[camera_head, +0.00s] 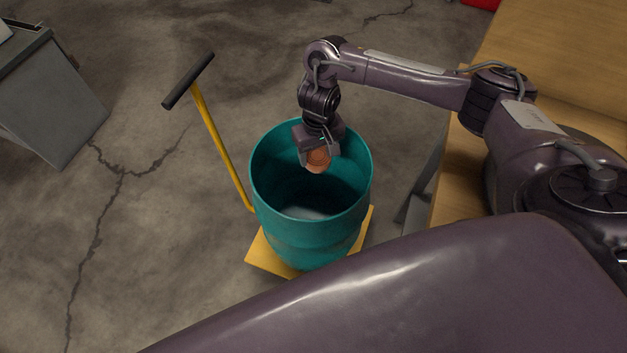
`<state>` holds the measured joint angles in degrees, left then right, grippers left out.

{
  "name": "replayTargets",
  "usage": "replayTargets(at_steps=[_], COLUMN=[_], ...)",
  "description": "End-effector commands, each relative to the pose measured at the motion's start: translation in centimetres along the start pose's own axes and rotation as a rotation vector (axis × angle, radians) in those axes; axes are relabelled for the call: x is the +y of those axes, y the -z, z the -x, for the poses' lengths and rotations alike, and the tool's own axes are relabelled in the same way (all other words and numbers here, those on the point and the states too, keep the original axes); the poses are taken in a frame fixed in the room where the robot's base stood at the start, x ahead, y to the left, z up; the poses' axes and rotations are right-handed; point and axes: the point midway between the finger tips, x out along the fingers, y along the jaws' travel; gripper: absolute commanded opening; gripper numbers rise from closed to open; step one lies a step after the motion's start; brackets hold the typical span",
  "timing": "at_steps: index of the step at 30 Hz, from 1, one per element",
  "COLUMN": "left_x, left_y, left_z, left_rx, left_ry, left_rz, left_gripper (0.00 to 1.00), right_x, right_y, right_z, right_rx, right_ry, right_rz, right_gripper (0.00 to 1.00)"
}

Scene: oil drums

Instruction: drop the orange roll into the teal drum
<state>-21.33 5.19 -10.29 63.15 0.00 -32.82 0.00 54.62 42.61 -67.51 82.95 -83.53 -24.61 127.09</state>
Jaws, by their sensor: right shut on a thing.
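The teal drum (311,238) stands upright and open-topped on a yellow wheeled platform. Its inside looks empty, with a pale patch at the bottom. My right gripper (318,160) points down over the drum's opening, near its far side. It is shut on the orange roll (317,159), which shows its round end between the fingers. The roll appears at about rim height; its exact depth relative to the rim is hard to tell. My left gripper is not in view.
The yellow platform (268,259) has a slanted yellow handle with a black grip (188,80) left of the drum. A grey bin (55,95) stands at the upper left. A wooden surface (560,50) lies at the right under my right arm. Cracked concrete floor is clear at left.

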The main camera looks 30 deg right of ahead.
Motion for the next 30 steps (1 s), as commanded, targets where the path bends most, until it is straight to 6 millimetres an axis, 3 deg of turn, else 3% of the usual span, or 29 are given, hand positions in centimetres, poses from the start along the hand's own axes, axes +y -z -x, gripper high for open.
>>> replayTargets(at_steps=[12,13,18,26,30], left_x=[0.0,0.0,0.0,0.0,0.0], left_y=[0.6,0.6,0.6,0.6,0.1], left_z=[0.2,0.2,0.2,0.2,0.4], left_rx=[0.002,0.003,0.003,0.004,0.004], left_ry=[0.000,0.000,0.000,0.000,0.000], left_rz=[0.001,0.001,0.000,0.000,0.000], left_gripper=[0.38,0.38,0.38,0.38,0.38], right_x=[0.0,0.0,0.0,0.0,0.0], right_y=[0.0,0.0,0.0,0.0,0.1], right_z=[-0.1,-0.1,-0.1,-0.1,0.9], right_rx=[0.001,0.001,0.001,0.000,0.002], right_ry=[0.000,0.000,0.000,0.000,-0.001], right_rz=[0.000,0.000,0.000,0.000,0.000], right_gripper=[0.35,0.65,0.86,0.86,0.86])
